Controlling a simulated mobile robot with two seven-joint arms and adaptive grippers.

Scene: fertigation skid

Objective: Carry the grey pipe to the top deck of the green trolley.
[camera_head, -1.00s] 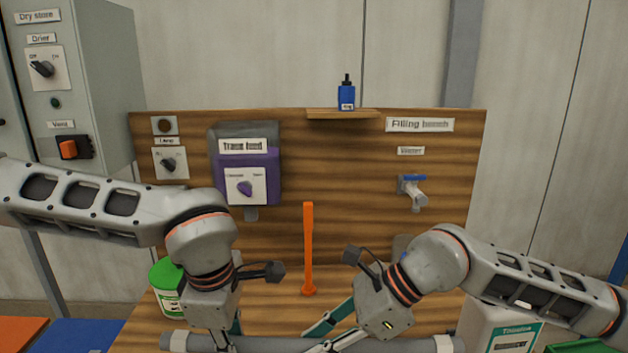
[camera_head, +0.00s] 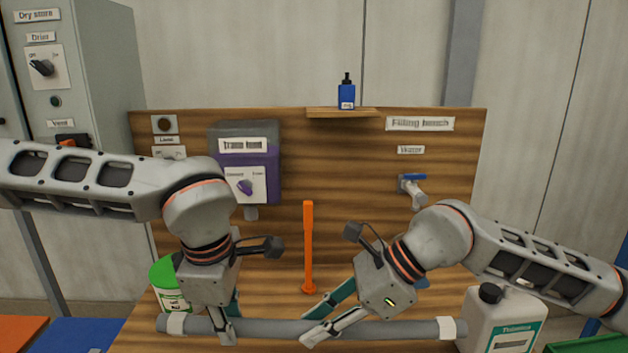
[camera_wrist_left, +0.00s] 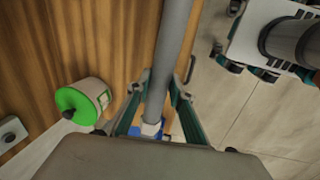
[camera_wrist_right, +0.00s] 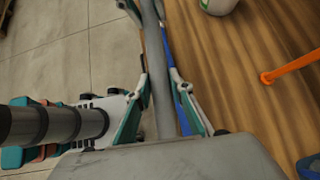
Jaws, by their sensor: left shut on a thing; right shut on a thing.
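The grey pipe (camera_head: 270,328) lies level across the bottom of the head view, with a white band near each end. My left gripper (camera_head: 228,328) is shut on its left part, and my right gripper (camera_head: 322,328) is shut on it right of the middle. The pipe also runs between the fingers in the left wrist view (camera_wrist_left: 172,45) and the right wrist view (camera_wrist_right: 160,85). It appears held above the bench's front part. A green edge (camera_head: 585,346) shows at the lower right; I cannot tell whether it is the trolley.
An orange paddle (camera_head: 309,245) stands upright on the wooden bench behind the pipe. A green-lidded tub (camera_head: 170,290) is near its left end, a white jerrycan (camera_head: 505,320) near its right end. A blue bottle (camera_head: 347,96) stands on a small shelf.

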